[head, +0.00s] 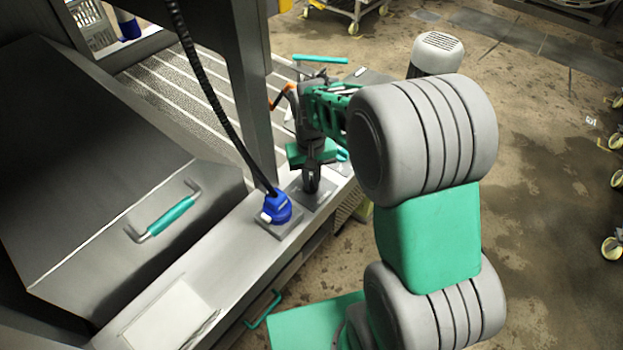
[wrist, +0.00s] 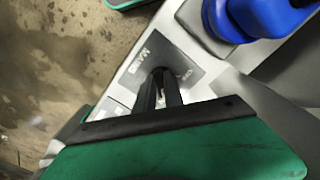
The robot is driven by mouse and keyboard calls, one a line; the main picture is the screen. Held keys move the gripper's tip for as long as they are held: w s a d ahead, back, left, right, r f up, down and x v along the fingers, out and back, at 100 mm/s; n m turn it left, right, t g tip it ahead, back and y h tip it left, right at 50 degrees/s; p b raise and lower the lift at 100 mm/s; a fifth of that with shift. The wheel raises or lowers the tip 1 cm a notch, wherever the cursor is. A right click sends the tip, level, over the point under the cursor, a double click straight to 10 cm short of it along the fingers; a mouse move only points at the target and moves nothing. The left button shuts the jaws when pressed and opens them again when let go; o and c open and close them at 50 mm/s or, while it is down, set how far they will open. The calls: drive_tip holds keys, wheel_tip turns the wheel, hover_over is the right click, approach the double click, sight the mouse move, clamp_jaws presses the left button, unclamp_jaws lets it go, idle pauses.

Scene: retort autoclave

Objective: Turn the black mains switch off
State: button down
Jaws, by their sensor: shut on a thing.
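The black mains switch sits on a grey plate (head: 322,196) on the metal ledge, and its knob is mostly hidden by my fingers. In the wrist view the same plate (wrist: 170,55) carries the lettering MAINS and a smaller marking that I cannot read surely. My gripper (head: 311,183) points down onto the plate. In the wrist view its two black fingers (wrist: 160,88) meet the plate close together, shut on the switch. I cannot tell which way the knob points.
A blue connector (head: 276,207) with a black cable (head: 222,105) stands just left of the plate. A dark upright post (head: 250,90) rises behind it. A sloped metal cover with a teal handle (head: 165,216) is at the left.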

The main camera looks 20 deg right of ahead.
drive_tip(key=n, duration=0.4)
drive_tip(key=shift+w+d, duration=0.1)
drive_tip(key=n, duration=0.4)
drive_tip(key=shift+w+d+r+n, duration=0.1)
drive_tip(key=shift+d+n, duration=0.05)
drive_tip(key=shift+n, duration=0.15)
drive_tip(key=n, duration=0.4)
drive_tip(key=shift+w+n, duration=0.1)
drive_tip(key=shift+n, duration=0.2)
drive_tip(key=shift+w+n, duration=0.1)
drive_tip(key=shift+n, duration=1.5)
drive_tip(key=c, duration=1.4)
unclamp_jaws()
drive_tip(key=shift+d, duration=0.1)
drive_tip(key=shift+c, duration=0.2)
wheel_tip(320, 180, up, 8)
drive_tip(key=shift+f, duration=0.15)
